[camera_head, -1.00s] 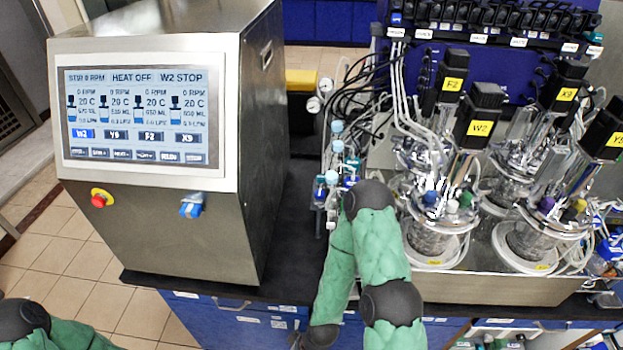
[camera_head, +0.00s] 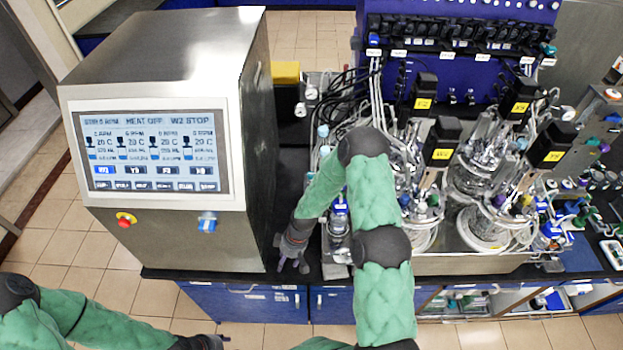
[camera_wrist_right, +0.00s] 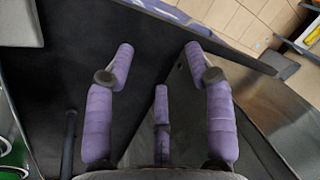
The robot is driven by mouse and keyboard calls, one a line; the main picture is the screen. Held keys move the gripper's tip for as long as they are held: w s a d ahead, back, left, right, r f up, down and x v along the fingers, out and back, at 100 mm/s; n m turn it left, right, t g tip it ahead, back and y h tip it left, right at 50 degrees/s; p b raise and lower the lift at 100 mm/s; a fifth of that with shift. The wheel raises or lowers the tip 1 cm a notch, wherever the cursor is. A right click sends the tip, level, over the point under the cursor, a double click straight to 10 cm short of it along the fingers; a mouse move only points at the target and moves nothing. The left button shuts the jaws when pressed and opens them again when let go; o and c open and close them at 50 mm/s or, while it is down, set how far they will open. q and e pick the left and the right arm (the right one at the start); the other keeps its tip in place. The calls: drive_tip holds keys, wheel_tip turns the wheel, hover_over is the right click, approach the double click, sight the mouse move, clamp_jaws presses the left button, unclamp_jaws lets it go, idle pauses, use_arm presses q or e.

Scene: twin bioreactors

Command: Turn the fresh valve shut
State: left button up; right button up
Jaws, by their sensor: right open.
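A small blue valve handle (camera_head: 207,222) sits on the front of the steel control cabinet (camera_head: 185,250), below its screen. No label marks it as the fresh valve, so I cannot tell if it is that one. My right gripper (camera_head: 291,264) is to its right, by the cabinet's right side at the bench's front edge. In the right wrist view, its purple fingers (camera_wrist_right: 161,95) are spread and empty above the dark bench top. My left gripper (camera_head: 212,342) is at the bottom edge, mostly cut off, below the cabinet.
A red stop button (camera_head: 126,219) is left of the blue handle. Glass bioreactor vessels (camera_head: 485,225) with tubing and black motors crowd the bench to the right, behind my right arm. The tiled floor (camera_head: 120,290) before the cabinet is clear.

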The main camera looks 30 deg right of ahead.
drive_tip(key=w+d+r+n+h, duration=0.4)
drive_tip(key=w+d+r+n, duration=0.7)
drive_tip(key=w+d+r, duration=0.85)
drive_tip(key=f+p, duration=0.1)
drive_tip(key=f, duration=0.3)
drive_tip(key=s+f, duration=0.1)
drive_tip(key=f, duration=0.2)
drive_tip(key=s+d+f+p, duration=0.1)
drive_tip(key=f, duration=0.3)
drive_tip(key=shift+f+p, duration=0.3)
drive_tip(key=shift+f, duration=0.05)
clamp_jaws()
